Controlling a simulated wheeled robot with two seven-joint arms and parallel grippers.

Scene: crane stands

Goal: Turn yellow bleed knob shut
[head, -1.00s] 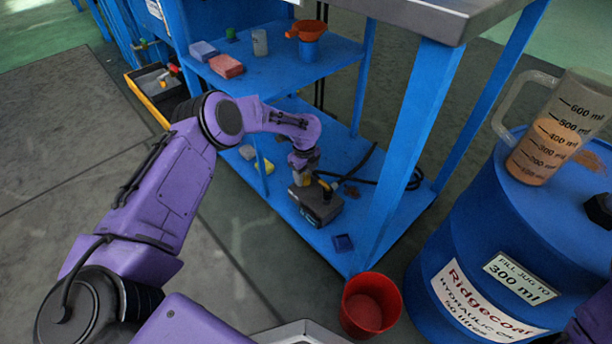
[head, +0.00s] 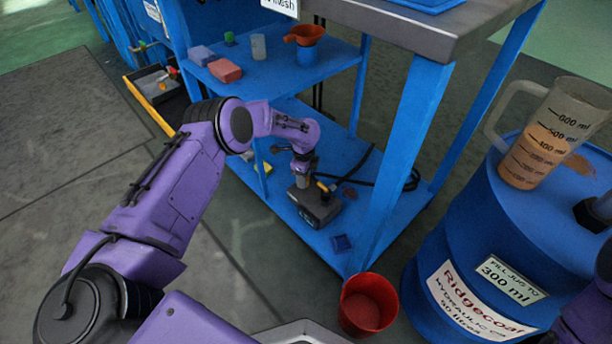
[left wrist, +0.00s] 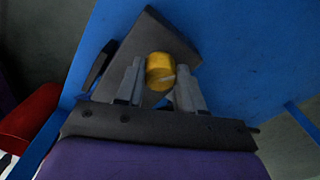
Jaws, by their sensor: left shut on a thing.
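A dark grey pump block (head: 322,209) sits on the blue lower shelf of the bench. Its yellow knob (left wrist: 160,72) shows as a short round cylinder in the left wrist view, over the grey block (left wrist: 150,40). My left gripper (head: 302,184) reaches down to the block. In the left wrist view its two grey fingers (left wrist: 160,88) stand on either side of the knob, shut on it. My right gripper is out of view.
A blue bench leg (head: 405,160) stands right of the pump block. A black hose (head: 385,183) lies behind it. A red bucket (head: 368,305) stands in front. A blue drum (head: 450,235) with a measuring jug (head: 540,140) is at the right.

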